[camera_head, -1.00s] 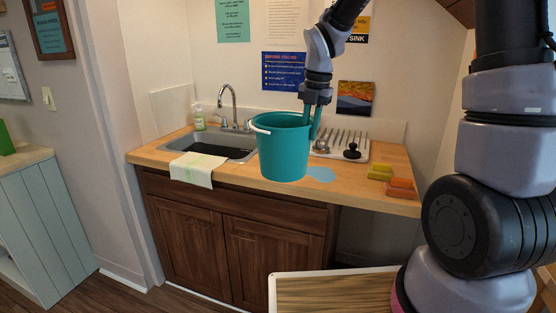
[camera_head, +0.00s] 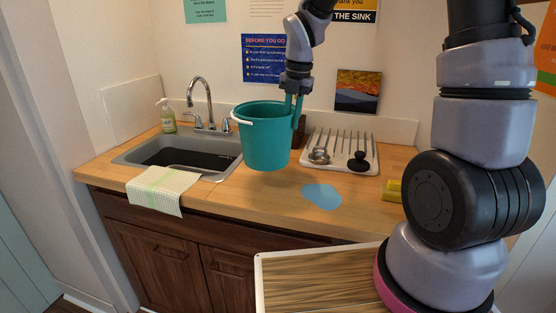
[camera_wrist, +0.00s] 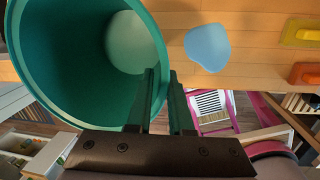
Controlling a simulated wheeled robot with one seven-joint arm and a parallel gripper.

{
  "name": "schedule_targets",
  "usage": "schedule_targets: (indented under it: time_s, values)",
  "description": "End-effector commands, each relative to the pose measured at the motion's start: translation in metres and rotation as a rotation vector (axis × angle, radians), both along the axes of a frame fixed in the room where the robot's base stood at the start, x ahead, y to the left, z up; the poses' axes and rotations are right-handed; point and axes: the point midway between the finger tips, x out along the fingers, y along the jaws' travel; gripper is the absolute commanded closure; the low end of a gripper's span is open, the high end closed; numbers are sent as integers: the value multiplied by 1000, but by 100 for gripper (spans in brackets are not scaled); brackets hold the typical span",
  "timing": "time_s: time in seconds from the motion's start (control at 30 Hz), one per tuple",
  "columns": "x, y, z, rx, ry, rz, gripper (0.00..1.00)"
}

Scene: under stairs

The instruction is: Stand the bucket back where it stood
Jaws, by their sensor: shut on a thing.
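The teal bucket (camera_head: 266,140) with a white handle grip hangs upright from my gripper (camera_head: 292,103), above the wooden counter between the sink and the drying rack. My gripper is shut on the bucket's right rim. In the wrist view the bucket (camera_wrist: 62,45) opens toward the camera at the left and looks empty, with one finger of my gripper (camera_wrist: 160,95) inside the wall and one outside. A flat blue patch (camera_head: 322,195) lies on the counter (camera_head: 265,205), right of the bucket; it also shows in the wrist view (camera_wrist: 207,47).
The sink (camera_head: 185,152) with its faucet is to the left, with a striped towel (camera_head: 162,190) over the front edge. A white drying rack (camera_head: 340,150) holds dark and metal items. Yellow (camera_wrist: 300,32) and orange (camera_wrist: 305,73) sponges lie at the counter's right. A brown object (camera_head: 299,132) stands behind the bucket.

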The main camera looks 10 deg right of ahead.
Motion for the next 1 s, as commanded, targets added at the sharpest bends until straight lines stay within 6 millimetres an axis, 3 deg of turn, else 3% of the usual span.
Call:
schedule_targets:
  time_s: [0.1,0.5,0.93,0.97,1.0]
  values:
    - [-1,1,-24,-1,4,2,100]
    - [-1,0,-72,0,3,2,100]
    - [0,0,-80,0,1,0,100]
    - [0,0,-80,0,1,0,73]
    - [0,0,-80,0,0,0,58]
